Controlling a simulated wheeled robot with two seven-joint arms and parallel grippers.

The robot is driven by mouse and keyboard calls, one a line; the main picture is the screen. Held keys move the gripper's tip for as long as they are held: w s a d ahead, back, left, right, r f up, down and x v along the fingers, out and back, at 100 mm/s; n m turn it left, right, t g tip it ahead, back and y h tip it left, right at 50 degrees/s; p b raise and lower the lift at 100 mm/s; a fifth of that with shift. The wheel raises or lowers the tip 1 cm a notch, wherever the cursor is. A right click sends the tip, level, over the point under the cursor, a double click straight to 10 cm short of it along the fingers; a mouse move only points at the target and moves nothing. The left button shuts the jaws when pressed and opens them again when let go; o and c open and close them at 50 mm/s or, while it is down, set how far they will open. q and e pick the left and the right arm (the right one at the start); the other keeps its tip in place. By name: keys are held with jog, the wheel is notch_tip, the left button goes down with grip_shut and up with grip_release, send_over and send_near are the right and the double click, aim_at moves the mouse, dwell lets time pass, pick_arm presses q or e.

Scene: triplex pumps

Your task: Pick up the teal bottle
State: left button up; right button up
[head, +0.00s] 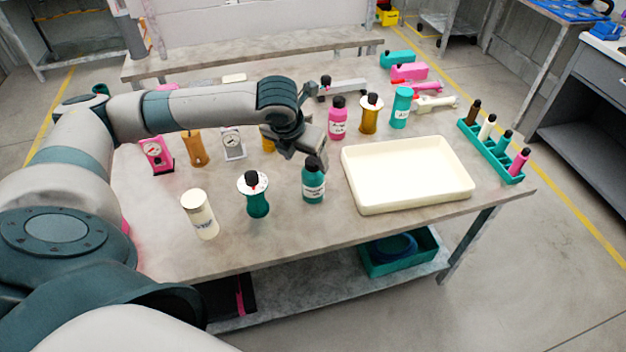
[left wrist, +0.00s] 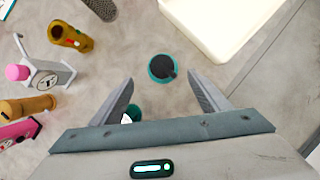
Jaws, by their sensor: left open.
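The teal bottle (head: 313,187) has a black cap and a white label and stands upright near the front middle of the table. In the left wrist view the bottle (left wrist: 155,72) is seen from above, between and slightly beyond the fingertips. My left gripper (head: 312,148) is open and empty, close above and behind the bottle in the head view. Its two fingers (left wrist: 160,82) are spread wide in the left wrist view. I cannot tell whether a finger touches the cap. My right gripper is not in view.
A cream tray (head: 352,184) lies right of the bottle. A dark green flask (head: 258,204) and a cream jar (head: 205,222) stand to its left. A teal rack (head: 484,145) is at the right.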

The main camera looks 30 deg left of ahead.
aim_at(308, 164)
pick_arm(q)
jog(key=shift+x, duration=1.15)
jog(key=shift+f, duration=0.1)
jog(key=shift+w+d+f+p, duration=0.1)
jog(key=shift+w+f+p, duration=0.1)
jog(key=shift+f+p, duration=0.15)
jog(key=p+x, duration=0.1)
jog(key=x, duration=0.2)
jog(key=shift+w+d+r, duration=0.1)
jog(key=shift+w+d, duration=0.05)
jog(key=shift+d, duration=0.05)
jog(key=shift+w+a+f, duration=0.1)
jog(key=shift+w+f, duration=0.1)
jog(key=shift+f, duration=0.45)
jog(key=shift+r, duration=0.1)
grip_shut()
jog(key=shift+r, duration=0.1)
